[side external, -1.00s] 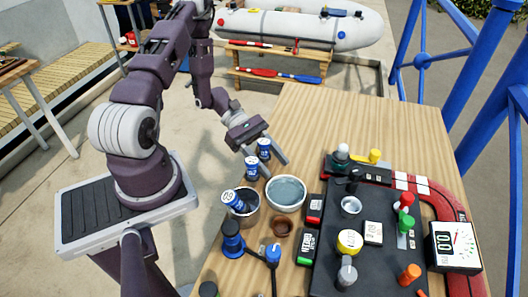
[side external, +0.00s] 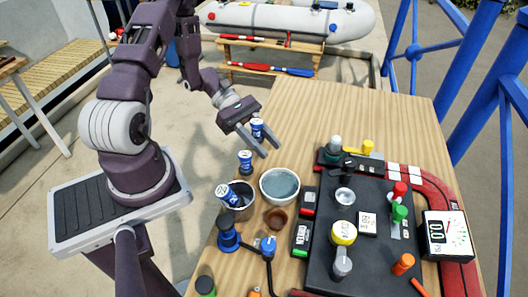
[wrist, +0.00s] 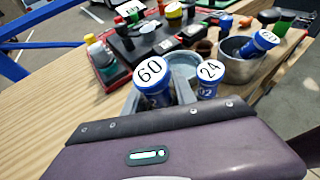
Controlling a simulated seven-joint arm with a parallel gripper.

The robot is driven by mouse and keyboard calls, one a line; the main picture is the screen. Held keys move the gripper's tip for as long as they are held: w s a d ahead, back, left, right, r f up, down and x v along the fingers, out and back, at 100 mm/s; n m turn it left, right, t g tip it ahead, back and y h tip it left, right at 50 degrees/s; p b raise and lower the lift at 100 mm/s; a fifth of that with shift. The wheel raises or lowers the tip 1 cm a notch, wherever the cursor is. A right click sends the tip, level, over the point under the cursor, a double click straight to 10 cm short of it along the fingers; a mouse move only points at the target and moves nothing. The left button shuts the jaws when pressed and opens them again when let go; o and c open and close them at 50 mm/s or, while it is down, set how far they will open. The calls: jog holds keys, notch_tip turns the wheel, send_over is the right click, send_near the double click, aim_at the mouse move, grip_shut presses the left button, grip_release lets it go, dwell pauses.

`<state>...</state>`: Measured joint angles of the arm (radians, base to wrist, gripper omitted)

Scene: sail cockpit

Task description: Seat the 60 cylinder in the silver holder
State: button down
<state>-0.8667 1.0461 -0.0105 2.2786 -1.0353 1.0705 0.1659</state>
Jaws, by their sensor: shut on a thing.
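A blue cylinder with a white top marked 60 (side external: 257,128) is between the fingers of my gripper (side external: 264,146). The wrist view shows its label clearly (wrist: 151,72). My gripper (wrist: 160,98) is shut on it, seemingly above the table's left side.
A grey-blue bowl (side external: 280,186) and a small brown cup (side external: 277,219) lie between my gripper and the black panel (side external: 325,262). The panel carries yellow, red, green and orange knobs. A white gauge (side external: 447,235) stands at right. The table's far end is bare.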

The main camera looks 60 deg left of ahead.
notch_tip(320, 180, up, 17)
jog(key=s+d+f+m+g, duration=0.3)
jog(key=s+d+m+g, duration=0.3)
jog(key=s+m+g, duration=0.15)
jog(key=s+a+f+m+g+y, duration=0.3)
jog(key=s+a+m+g+y, duration=0.4)
jog(key=s+m+g+y, duration=0.55)
jog(key=w+a+m+t+y, duration=0.3)
jog(key=w+m+t+y, duration=0.4)
jog(key=m+t, duration=0.15)
jog(key=w+a+m+t+y, duration=0.3)
jog(key=w+m+t+y, duration=0.4)
jog(key=w+m, duration=0.15)
jog(key=w+d+r+m+t+h, duration=0.2)
jog(key=w+d+m+t, duration=0.3)
jog(key=w+m+t, duration=0.25)
jog(key=w+d+r+m+t+h, duration=0.2)
jog(key=w+d+m+t+h, duration=0.3)
jog(key=d, duration=0.7)
jog(key=w+d+r+m+t+h, duration=0.2)
jog(key=d+m+h, duration=0.55)
jog(key=d, duration=0.45)
jog(key=shift+y, duration=0.4)
jog(key=f, duration=1.6)
jog(key=shift+w+a, duration=0.1)
jog(key=shift+a, duration=0.2)
jog(key=shift+f, duration=0.4)
